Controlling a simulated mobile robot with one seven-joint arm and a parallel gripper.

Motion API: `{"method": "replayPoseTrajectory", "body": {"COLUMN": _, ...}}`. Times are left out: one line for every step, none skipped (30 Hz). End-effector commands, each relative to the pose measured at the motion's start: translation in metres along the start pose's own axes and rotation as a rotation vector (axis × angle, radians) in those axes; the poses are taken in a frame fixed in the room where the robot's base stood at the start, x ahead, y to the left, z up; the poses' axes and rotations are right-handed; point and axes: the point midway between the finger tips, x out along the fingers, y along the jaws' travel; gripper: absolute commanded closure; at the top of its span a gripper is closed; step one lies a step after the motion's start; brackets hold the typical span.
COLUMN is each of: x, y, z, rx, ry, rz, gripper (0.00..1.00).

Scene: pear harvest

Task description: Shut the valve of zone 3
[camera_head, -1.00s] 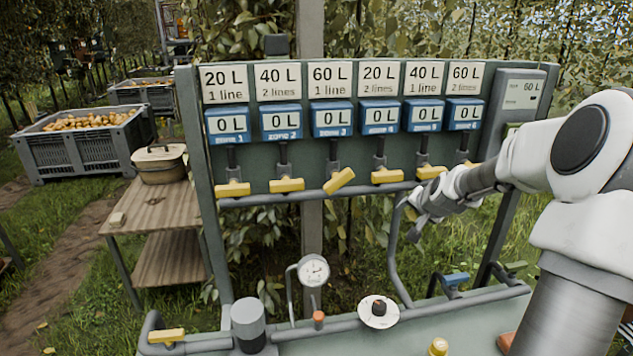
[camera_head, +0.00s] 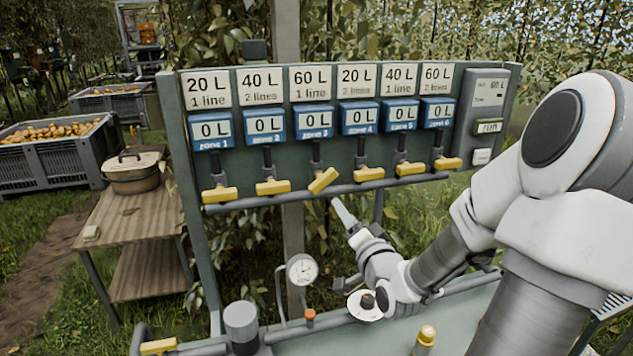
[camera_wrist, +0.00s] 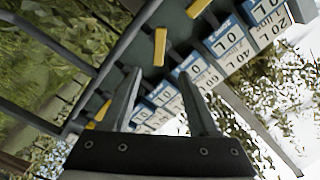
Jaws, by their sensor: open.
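The zone 3 valve has a yellow handle (camera_head: 323,181) on the pipe under the blue zone 3 meter (camera_head: 313,121), which reads 0 L. This handle is tilted, its right end higher, while the other handles lie nearly level. My gripper (camera_head: 343,212) is just below and right of it in the head view, pointing up at the panel. A gap shows between finger and handle. In the wrist view my gripper (camera_wrist: 161,84) is open and empty, its two fingers apart. A yellow handle (camera_wrist: 160,46) shows beyond the fingertips there; I cannot tell which zone it belongs to.
Neighbouring yellow handles of zone 2 (camera_head: 272,187) and zone 4 (camera_head: 369,174) flank it closely. Below stand a pressure gauge (camera_head: 302,270), a grey cylinder (camera_head: 241,325) and a round white dial (camera_head: 366,305). A wooden table (camera_head: 133,220) with a pot is at left.

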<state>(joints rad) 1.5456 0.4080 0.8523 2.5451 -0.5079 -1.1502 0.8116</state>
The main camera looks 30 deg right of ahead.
Motion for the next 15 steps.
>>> {"method": "replayPoseTrajectory", "body": {"x": 0.005, "y": 0.000, "z": 0.001, "rx": 0.001, "ry": -0.001, "rz": -0.003, "gripper": 0.40}}
{"method": "replayPoseTrajectory", "body": {"x": 0.010, "y": 0.000, "z": 0.001, "rx": 0.001, "ry": 0.000, "rz": -0.003, "gripper": 0.40}}
{"method": "replayPoseTrajectory", "body": {"x": 0.016, "y": 0.000, "z": 0.001, "rx": 0.002, "ry": 0.000, "rz": -0.003, "gripper": 0.40}}
{"method": "replayPoseTrajectory", "body": {"x": 0.021, "y": 0.000, "z": 0.001, "rx": 0.003, "ry": -0.001, "rz": -0.003, "gripper": 0.40}}
{"method": "replayPoseTrajectory", "body": {"x": 0.028, "y": 0.000, "z": 0.001, "rx": 0.002, "ry": 0.000, "rz": -0.004, "gripper": 0.40}}
{"method": "replayPoseTrajectory", "body": {"x": 0.036, "y": 0.000, "z": 0.001, "rx": 0.002, "ry": -0.001, "rz": -0.003, "gripper": 0.40}}
{"method": "replayPoseTrajectory", "body": {"x": 0.042, "y": 0.000, "z": 0.001, "rx": 0.003, "ry": -0.001, "rz": -0.003, "gripper": 0.40}}
{"method": "replayPoseTrajectory", "body": {"x": 0.049, "y": -0.001, "z": 0.001, "rx": 0.002, "ry": 0.000, "rz": -0.004, "gripper": 0.40}}
{"method": "replayPoseTrajectory", "body": {"x": 0.057, "y": 0.000, "z": 0.002, "rx": 0.003, "ry": -0.001, "rz": -0.002, "gripper": 0.40}}
{"method": "replayPoseTrajectory", "body": {"x": 0.064, "y": 0.000, "z": 0.001, "rx": 0.003, "ry": 0.000, "rz": -0.003, "gripper": 0.40}}
{"method": "replayPoseTrajectory", "body": {"x": 0.070, "y": -0.001, "z": 0.001, "rx": 0.002, "ry": -0.001, "rz": -0.003, "gripper": 0.40}}
{"method": "replayPoseTrajectory", "body": {"x": 0.078, "y": 0.000, "z": 0.001, "rx": 0.002, "ry": -0.001, "rz": -0.002, "gripper": 0.40}}
{"method": "replayPoseTrajectory", "body": {"x": 0.084, "y": 0.000, "z": 0.001, "rx": 0.003, "ry": 0.000, "rz": -0.002, "gripper": 0.40}}
{"method": "replayPoseTrajectory", "body": {"x": 0.090, "y": 0.000, "z": 0.001, "rx": 0.003, "ry": -0.001, "rz": -0.002, "gripper": 0.40}}
{"method": "replayPoseTrajectory", "body": {"x": 0.098, "y": -0.001, "z": 0.001, "rx": 0.001, "ry": -0.001, "rz": -0.002, "gripper": 0.40}}
